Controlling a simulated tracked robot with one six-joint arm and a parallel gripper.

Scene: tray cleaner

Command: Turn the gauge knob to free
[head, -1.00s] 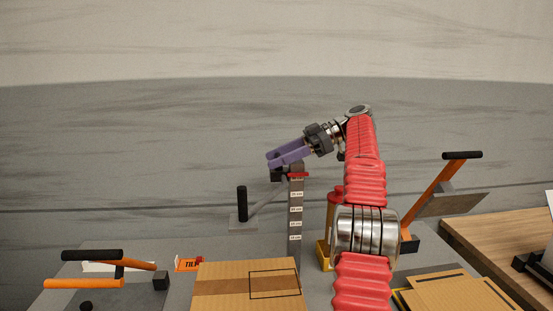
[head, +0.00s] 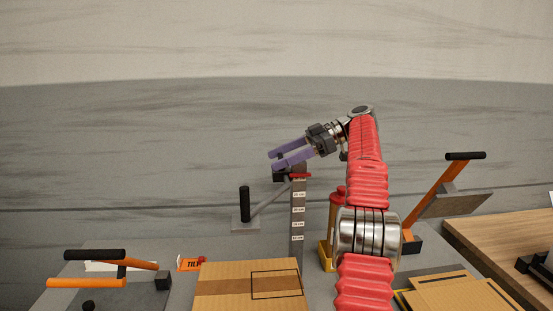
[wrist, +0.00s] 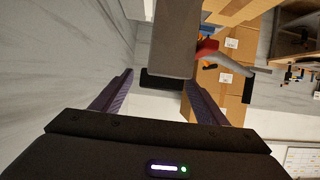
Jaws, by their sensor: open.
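The gauge post (head: 297,222) is a grey upright bar with white scale labels and a red slider (head: 300,175) near its top. A black block, apparently the knob (head: 278,176), sits at the post's upper left, partly hidden by my gripper (head: 273,161). My gripper has two purple fingers, open and empty, at the top of the post. In the wrist view, the black knob (wrist: 160,79) shows between the open fingertips, beside the grey post (wrist: 175,35). I cannot tell whether either finger touches it.
A grey lever with a black handle (head: 244,204) stands left of the post. A cardboard box (head: 225,285) lies in front. Orange handles (head: 88,283) and a TILT label (head: 189,265) are at left. An orange lever (head: 433,195) rises at right, beside a wooden table (head: 490,245).

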